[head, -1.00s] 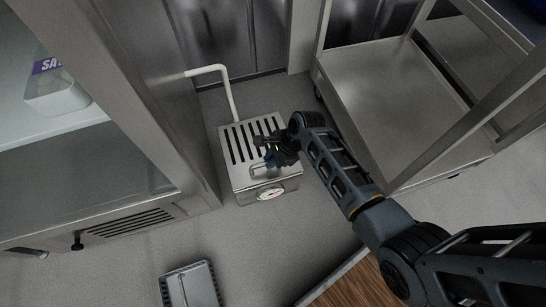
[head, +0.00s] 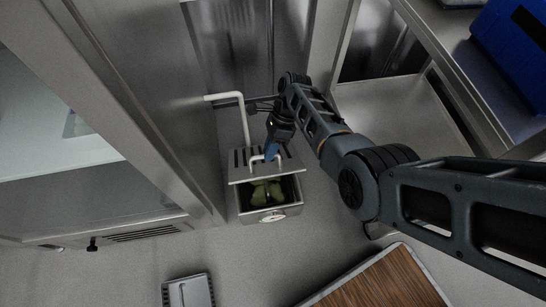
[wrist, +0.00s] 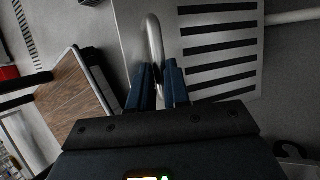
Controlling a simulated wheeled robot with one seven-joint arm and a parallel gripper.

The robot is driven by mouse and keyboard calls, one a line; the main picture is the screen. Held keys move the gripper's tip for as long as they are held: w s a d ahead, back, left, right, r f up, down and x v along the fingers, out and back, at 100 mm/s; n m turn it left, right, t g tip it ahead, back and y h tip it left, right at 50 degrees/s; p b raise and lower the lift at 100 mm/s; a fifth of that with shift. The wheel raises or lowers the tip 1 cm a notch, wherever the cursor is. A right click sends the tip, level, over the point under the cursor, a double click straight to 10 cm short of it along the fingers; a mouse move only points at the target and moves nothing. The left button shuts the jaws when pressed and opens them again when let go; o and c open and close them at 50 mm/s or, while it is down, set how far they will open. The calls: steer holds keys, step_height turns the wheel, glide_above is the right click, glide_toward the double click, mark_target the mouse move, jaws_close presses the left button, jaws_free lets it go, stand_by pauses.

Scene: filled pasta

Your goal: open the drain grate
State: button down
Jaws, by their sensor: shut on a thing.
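The drain grate (head: 244,172) is a slotted steel lid. It is raised at its front edge and tilted over a steel box (head: 287,207) on the floor, leaving the front of the box open. Greenish lumps (head: 266,193) show inside it. My gripper (head: 272,153) is shut on the grate's bent-bar handle (head: 256,160). In the wrist view, the handle (wrist: 154,40) runs between the blue fingers of my gripper (wrist: 158,82), beside the slots of the grate (wrist: 212,22). The rear of the box is hidden under the grate.
A white pipe (head: 243,112) runs behind the box. A steel cabinet (head: 165,120) stands close on the left and a steel cart (head: 375,115) on the right.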

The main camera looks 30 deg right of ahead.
steer(key=w+d+r+b, duration=0.1)
steer(key=w+d+b, duration=0.1)
steer(key=w+b, duration=0.4)
steer(key=w+d+r+b, duration=0.2)
steer(key=w+b, duration=0.4)
steer(key=w, duration=0.2)
steer(key=shift+d+b, duration=0.4)
steer(key=c, duration=1.4)
jaws_free()
steer(key=o, duration=0.3)
steer(key=shift+w+r, duration=0.1)
steer(key=shift+r, duration=0.1)
steer(key=shift+r, duration=0.1)
steer(key=p+v, duration=0.2)
steer(key=v, duration=0.5)
steer(key=shift+r+p, duration=0.3)
steer(key=shift+d, duration=0.1)
